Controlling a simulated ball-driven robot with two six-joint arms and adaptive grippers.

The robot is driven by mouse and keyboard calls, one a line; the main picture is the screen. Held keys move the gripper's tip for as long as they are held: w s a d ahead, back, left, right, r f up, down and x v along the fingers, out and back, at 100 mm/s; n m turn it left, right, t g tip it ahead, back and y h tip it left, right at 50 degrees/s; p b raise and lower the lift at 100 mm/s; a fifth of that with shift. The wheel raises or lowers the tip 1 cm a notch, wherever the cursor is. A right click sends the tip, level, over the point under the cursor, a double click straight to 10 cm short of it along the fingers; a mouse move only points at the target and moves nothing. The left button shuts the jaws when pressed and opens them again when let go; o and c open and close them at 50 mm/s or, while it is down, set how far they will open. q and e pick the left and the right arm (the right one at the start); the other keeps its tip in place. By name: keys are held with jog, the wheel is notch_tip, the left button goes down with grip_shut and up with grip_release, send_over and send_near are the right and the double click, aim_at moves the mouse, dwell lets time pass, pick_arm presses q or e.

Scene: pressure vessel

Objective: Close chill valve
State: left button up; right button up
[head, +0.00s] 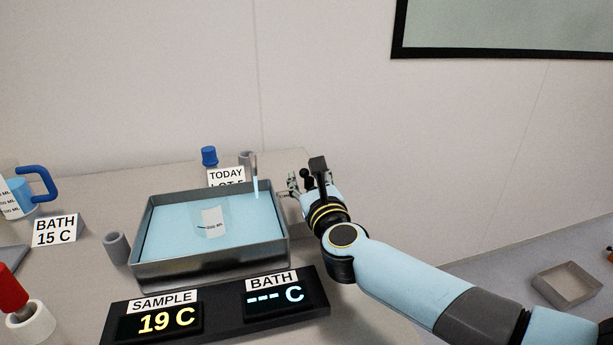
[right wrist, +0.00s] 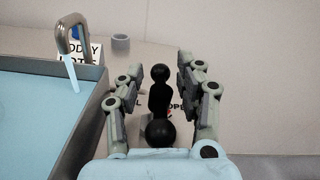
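The chill valve's black handle (right wrist: 160,98), with round knobs, stands between the fingers of my right gripper (right wrist: 158,88) in the right wrist view. The fingers are spread on both sides of it, with gaps visible. Part of a label reading like "OPEN" shows beside the handle, mostly hidden. In the head view my right gripper (head: 304,184) is at the right side of the bath, and the valve is hard to make out there. A metal spout (right wrist: 72,35) has a pale blue stream below it, over the bath (head: 281,221). My left gripper is not in view.
A beaker (head: 212,221) stands in the bath water. A display panel (head: 222,314) in front reads SAMPLE 19 C and BATH "--- C". A "BATH 15 C" card (head: 57,230), a grey cup (head: 116,247) and a blue-handled jug (head: 36,183) are at left.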

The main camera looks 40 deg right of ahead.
grip_shut()
jog(key=shift+m+g+h, duration=0.6)
jog(key=shift+m+h, duration=0.2)
jog(key=shift+h, duration=0.1)
jog(key=shift+s+d+m+g+h, duration=0.15)
jog(key=shift+d+m+g+h, duration=0.05)
jog(key=shift+m+g+h, duration=0.7)
grip_release()
jog(key=v, duration=0.7)
jog(key=shift+s+a, duration=0.15)
jog(key=shift+s, duration=0.1)
